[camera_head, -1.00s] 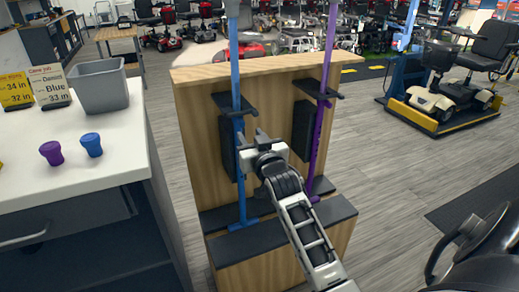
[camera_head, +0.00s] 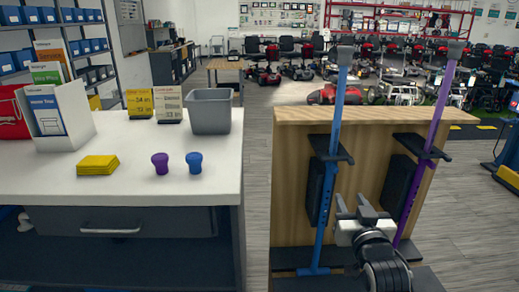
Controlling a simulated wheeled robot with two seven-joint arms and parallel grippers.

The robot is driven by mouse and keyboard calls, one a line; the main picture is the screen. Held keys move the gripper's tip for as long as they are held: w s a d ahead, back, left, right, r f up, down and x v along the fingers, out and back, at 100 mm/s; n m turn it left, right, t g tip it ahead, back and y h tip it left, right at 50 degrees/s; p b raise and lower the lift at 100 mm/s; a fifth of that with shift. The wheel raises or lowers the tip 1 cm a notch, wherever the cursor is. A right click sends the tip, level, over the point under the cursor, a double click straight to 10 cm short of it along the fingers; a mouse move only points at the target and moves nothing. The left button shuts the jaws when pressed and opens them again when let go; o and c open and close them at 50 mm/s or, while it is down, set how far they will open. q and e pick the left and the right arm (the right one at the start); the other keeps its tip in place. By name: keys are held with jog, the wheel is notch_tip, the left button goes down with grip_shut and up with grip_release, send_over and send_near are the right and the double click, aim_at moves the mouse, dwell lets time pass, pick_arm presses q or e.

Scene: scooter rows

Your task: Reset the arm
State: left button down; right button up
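My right gripper (camera_head: 361,205) is in front of the wooden stand, between the blue cane and the purple cane. Its two fingers point up and are apart, with nothing seen between them. The blue cane (camera_head: 333,130) stands upright in the stand, and the purple cane (camera_head: 437,117) stands beside it, leaning slightly to the right at the top. Both pass through dark brackets on the wooden stand (camera_head: 375,130). My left gripper does not show.
The white counter (camera_head: 125,200) at left holds a grey bin (camera_head: 210,111), a purple knob (camera_head: 160,163), a blue knob (camera_head: 194,162), a yellow stack (camera_head: 97,165) and two sign cards (camera_head: 154,104). A floor gap lies between counter and stand. Scooters stand in rows behind.

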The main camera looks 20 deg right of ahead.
jog(key=s+a+f+n+g+y, duration=0.5)
jog(key=s+a+f+y, duration=0.3)
jog(key=s+a+f, duration=1.1)
jog(key=shift+s+a+g, duration=0.2)
jog(key=shift+a+g, duration=0.65)
jog(key=shift+g, duration=0.05)
